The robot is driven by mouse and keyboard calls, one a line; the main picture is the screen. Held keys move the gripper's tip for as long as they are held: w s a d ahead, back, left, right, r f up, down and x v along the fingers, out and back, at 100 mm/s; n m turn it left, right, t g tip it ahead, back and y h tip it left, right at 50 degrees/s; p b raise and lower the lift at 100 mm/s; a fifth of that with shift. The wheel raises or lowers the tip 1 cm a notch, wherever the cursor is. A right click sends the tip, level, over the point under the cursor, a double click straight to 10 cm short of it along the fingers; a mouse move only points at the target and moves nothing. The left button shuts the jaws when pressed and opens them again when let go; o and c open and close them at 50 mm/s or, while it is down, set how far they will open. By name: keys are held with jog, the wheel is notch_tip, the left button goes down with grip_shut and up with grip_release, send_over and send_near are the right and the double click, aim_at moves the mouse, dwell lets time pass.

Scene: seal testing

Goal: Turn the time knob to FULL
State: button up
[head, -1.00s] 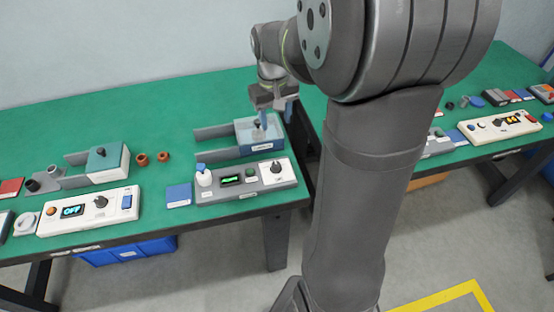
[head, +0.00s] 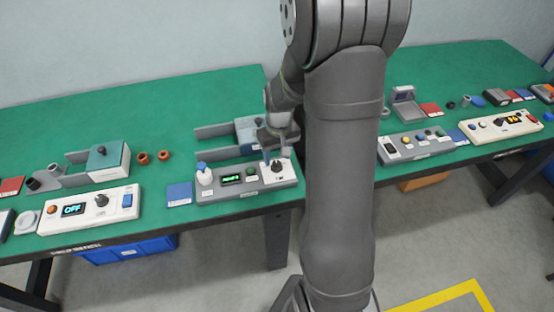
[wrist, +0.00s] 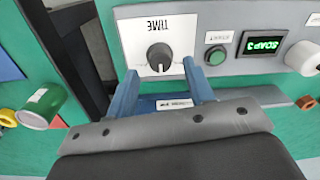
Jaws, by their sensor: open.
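The time knob (wrist: 159,56) is a dark round knob on a white plate marked TIME (wrist: 135,42), at one end of a grey control panel (wrist: 275,19). In the head view the knob (head: 277,167) is at the panel's right end, close to my gripper. My gripper (wrist: 158,84) is open and empty in the wrist view. Its two blue fingers point toward the knob, one on each side of the plate's lower part. I cannot tell whether a finger touches the panel. The knob's pointer setting is too small to read.
A blue-topped box in a grey holder (head: 246,128) stands behind. A green can (wrist: 42,106) shows in the wrist view. A gap separates the two green tables.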

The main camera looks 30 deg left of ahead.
aim_at(277, 165)
jog(key=shift+f, duration=1.3)
jog(key=shift+c, duration=0.5)
jog(key=c, duration=0.9)
jog(key=shift+m, duration=0.3)
jog(key=m, duration=1.1)
jog(key=shift+a+r, duration=0.1)
jog(key=shift+m, duration=0.3)
